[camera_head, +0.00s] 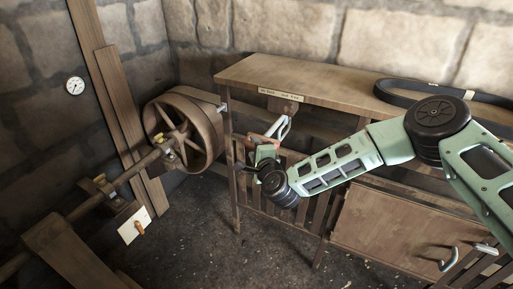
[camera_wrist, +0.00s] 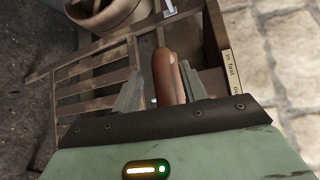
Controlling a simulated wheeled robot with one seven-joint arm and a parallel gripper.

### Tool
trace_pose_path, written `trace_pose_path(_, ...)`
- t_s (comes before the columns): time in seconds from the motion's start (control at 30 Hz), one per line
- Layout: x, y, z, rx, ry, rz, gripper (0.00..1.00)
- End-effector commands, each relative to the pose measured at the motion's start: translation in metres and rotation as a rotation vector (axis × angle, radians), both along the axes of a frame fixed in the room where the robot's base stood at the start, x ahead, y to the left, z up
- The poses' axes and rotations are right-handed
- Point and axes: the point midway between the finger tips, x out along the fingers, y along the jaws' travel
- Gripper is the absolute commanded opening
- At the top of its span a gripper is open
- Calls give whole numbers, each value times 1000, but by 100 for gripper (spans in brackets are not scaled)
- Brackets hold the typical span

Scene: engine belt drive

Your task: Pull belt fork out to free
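A rounded reddish-brown wooden handle (camera_wrist: 164,75), apparently the belt fork's, stands between the two grey fingers of my gripper (camera_wrist: 160,88) in the wrist view. A gap shows on the handle's left side; the right finger is close beside it, and contact there is unclear. In the head view my gripper (camera_head: 277,134) is at the bench front, just under the small label, and the arm hides much of the handle. The label (camera_head: 281,95) also shows in the wrist view (camera_wrist: 232,78), partly readable as "in fast". The fork's far end cannot be made out.
A wooden bench (camera_head: 245,75) with a slatted front carries a black belt (camera_head: 440,92). A large spoked pulley (camera_head: 184,132) on a shaft stands to its left. A white plate with an orange lever (camera_head: 138,227) is lower left. The floor (camera_head: 220,245) between is clear.

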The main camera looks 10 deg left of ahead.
Motion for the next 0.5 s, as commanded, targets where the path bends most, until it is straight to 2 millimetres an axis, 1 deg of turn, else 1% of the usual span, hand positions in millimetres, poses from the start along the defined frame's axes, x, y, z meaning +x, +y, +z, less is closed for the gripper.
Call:
trace_pose_path(0.27,1,-2,1,0,-4,-4,42)
trace_pose_path(0.37,-5,-5,2,0,-3,-3,42)
trace_pose_path(0.5,-23,-14,4,0,-3,-3,42)
